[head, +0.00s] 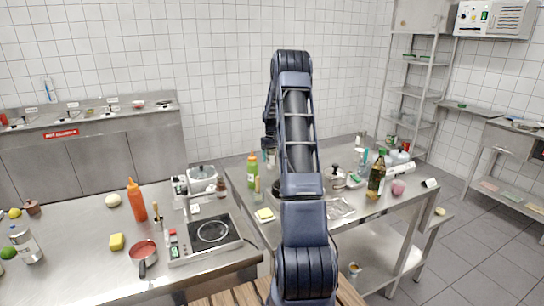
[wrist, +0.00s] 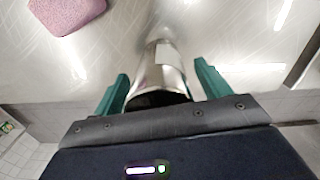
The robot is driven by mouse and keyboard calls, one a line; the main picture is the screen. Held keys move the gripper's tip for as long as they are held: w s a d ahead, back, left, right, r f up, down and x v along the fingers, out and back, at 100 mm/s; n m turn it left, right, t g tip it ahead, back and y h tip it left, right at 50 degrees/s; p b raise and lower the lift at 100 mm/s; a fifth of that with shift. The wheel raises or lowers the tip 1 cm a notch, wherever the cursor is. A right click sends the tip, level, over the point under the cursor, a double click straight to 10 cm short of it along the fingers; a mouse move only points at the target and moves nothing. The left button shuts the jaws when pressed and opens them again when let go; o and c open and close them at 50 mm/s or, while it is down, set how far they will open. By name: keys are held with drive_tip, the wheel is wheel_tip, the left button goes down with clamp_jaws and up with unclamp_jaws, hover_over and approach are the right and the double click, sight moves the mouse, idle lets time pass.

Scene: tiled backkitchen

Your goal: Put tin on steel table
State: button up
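In the wrist view, a shiny silver tin (wrist: 161,72) with a pale label lies between the two green fingers of my gripper (wrist: 162,82). A narrow gap shows between the tin and each finger, so the gripper looks open around it. The tin's near end is dark and partly hidden by the gripper body. A bare steel surface (wrist: 110,55) lies beyond it. In the head view, my arm hides the gripper. A silver can (head: 24,243) with a label stands at the far left of the left steel counter. A steel table (head: 375,213) stands right of my arm.
A pink block (wrist: 67,14) lies on the steel in the wrist view. A dark green bottle (head: 376,175) and several small things crowd the right table. The left counter holds an orange bottle (head: 137,200), a red pan (head: 143,254) and a hot plate (head: 211,231).

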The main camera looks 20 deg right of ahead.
wheel_tip(320, 180, up, 12)
drive_tip(key=shift+r, duration=0.1)
drive_tip(key=s+a+r+t, duration=0.1)
drive_tip(key=s+a+r, duration=0.7)
drive_tip(key=s, duration=0.3)
drive_tip(key=s+a+r+t, duration=0.1)
drive_tip(key=s+a+r, duration=0.75)
drive_tip(key=s, duration=0.25)
drive_tip(key=s+a+f+t, duration=0.1)
drive_tip(key=s+a, duration=0.2)
drive_tip(key=s, duration=0.6)
drive_tip(key=s+a+f+m, duration=0.1)
drive_tip(key=s+a, duration=0.1)
drive_tip(key=s, duration=0.7)
drive_tip(key=s+a+f+t, duration=0.1)
drive_tip(key=s+a+f, duration=0.1)
drive_tip(key=s, duration=0.8)
drive_tip(key=shift+a+m+t, duration=0.3)
drive_tip(key=shift+a+m, duration=0.1)
drive_tip(key=shift+a, duration=0.4)
